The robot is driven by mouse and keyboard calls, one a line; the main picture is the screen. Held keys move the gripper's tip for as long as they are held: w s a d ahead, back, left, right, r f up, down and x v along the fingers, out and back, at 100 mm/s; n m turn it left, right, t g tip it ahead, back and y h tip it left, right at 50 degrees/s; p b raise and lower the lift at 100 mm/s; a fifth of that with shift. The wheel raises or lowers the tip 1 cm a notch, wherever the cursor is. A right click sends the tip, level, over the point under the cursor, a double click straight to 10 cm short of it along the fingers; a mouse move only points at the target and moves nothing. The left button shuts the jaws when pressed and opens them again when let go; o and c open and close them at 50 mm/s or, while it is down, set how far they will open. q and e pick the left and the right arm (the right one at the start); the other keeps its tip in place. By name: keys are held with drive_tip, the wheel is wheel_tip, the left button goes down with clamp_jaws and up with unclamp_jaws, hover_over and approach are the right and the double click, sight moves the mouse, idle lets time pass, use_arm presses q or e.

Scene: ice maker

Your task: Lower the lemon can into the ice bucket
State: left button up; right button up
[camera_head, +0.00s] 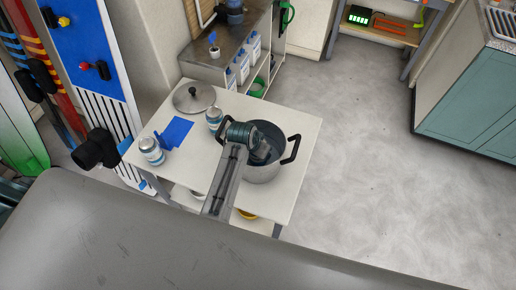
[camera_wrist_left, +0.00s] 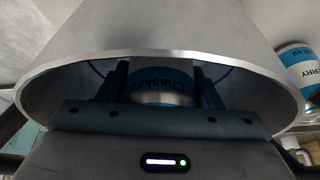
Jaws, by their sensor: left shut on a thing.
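The ice bucket (camera_head: 263,175) is a round grey metal pot with two black handles on the white table. My left gripper (camera_head: 262,152) reaches down into its opening. The flavour name is not readable, and the head view hides this can behind my arm. My right gripper is not in view.
Two other cans, one beside the bucket (camera_head: 213,118) and one at the table's left (camera_head: 152,151), stand on the white table (camera_head: 285,210). A blue cloth (camera_head: 177,132) and a metal lid (camera_head: 194,97) lie there too. A "BERRY" can (camera_wrist_left: 299,68) shows outside the bucket.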

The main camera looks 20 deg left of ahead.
use_arm(q)
drive_tip(key=shift+f+b, duration=0.5)
drive_tip(key=shift+f, duration=0.75)
idle(0.5)
drive_tip(key=o, duration=1.3)
